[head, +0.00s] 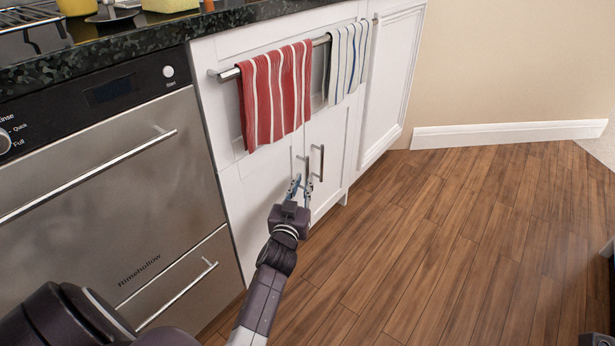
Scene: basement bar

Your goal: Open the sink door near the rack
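The white sink cabinet has a left door (262,200) and a right door (334,128) under the towel rack; both look shut. A vertical metal handle (321,163) shows on the right door. A second handle by the door seam is hard to make out behind my gripper. My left gripper (300,184) is in front of the cabinet just below the handles, fingers pointing at the doors and apart, with nothing seen between them. I cannot tell whether it touches a handle. The metal rack (229,74) holds a red striped towel (273,95) and a white striped towel (347,62). My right gripper is not in view.
A steel dishwasher (100,190) with long bar handles stands left of the cabinet. A dark stone counter (150,36) runs above, with a dish rack (28,17) at its left end.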

